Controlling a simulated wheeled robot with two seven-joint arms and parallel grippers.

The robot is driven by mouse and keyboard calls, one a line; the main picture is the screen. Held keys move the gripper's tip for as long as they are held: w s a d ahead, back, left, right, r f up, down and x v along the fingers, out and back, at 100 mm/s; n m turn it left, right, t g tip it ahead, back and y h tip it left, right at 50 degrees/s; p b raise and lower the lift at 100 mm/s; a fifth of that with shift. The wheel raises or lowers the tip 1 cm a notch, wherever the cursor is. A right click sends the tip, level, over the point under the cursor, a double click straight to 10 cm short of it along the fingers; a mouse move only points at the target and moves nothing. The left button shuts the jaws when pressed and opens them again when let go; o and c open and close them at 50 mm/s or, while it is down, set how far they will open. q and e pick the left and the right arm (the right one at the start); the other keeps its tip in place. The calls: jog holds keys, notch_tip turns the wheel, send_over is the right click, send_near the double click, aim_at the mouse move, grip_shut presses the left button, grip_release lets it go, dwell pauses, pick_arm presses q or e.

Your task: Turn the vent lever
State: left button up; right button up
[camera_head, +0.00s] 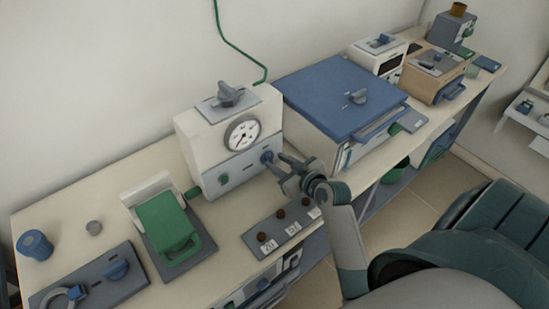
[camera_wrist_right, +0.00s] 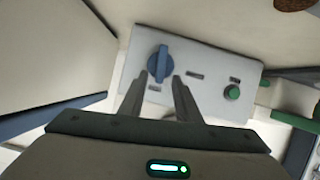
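A white box with a round dial gauge (camera_head: 241,133) stands on the bench. Its grey front panel carries a blue lever-like knob (camera_head: 267,157) and a small green button. The blue knob (camera_wrist_right: 160,63) also shows in the wrist view, its grip roughly upright. My right gripper (camera_head: 282,163) is open in front of that panel. In the wrist view its fingertips (camera_wrist_right: 159,82) are apart, one on each side of the knob's lower end; I cannot tell whether they touch it. A grey lever (camera_head: 228,95) sits on top of the box. None is legibly labelled as the vent. My left gripper is not in view.
A panel with brown knobs (camera_head: 283,230) lies in front. A green-topped device (camera_head: 165,222) is to the left. Smaller devices stand at the far right.

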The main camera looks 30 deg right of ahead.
aim_at(269, 160)
jog(key=shift+x, duration=1.2)
grip_shut()
jog(key=shift+d, duration=0.1)
jog(key=shift+d+m+y+p, duration=0.1)
jog(key=shift+m+y+p, duration=0.3)
jog(key=shift+m, duration=0.1)
grip_release()
